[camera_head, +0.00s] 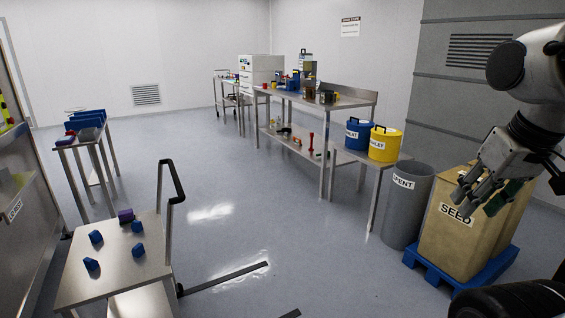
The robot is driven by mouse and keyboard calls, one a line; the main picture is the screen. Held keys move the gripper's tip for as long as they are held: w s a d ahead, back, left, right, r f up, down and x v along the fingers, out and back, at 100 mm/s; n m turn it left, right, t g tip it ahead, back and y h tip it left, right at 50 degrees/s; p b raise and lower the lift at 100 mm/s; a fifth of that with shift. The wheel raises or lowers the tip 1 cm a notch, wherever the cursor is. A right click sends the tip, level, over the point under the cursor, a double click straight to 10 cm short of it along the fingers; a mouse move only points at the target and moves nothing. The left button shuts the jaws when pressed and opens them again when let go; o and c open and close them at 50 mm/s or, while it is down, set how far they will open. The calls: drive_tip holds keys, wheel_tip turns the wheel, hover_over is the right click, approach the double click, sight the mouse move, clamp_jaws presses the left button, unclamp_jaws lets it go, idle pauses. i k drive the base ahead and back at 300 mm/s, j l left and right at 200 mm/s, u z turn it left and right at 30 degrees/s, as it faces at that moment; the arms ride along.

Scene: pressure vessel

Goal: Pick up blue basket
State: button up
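Blue open-topped containers (85,124) that look like baskets or bins stand on a narrow steel table (72,143) at the left. They are small in the picture, and I cannot tell which one is the blue basket. My gripper (476,203) is at the right, in front of the large tan SEED box (460,240). Its fingers are spread apart with nothing visible between them. It is far across the room from the blue containers.
A steel cart (115,262) with several small blue pieces and a purple one stands at the front left. A blue drum (357,136) and a yellow drum (384,146) stand on a bench beside a grey bin (406,212).

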sight(327, 97)
drive_tip(key=i, duration=2.5)
drive_tip(key=i+j+z, duration=0.1)
drive_tip(key=i, duration=1.15)
drive_tip(key=i+j, duration=0.1)
drive_tip(key=i, duration=1.15)
drive_tip(key=i+z, duration=0.15)
drive_tip(key=i, duration=0.2)
drive_tip(key=i+j+z, duration=0.15)
drive_tip(key=i, duration=0.25)
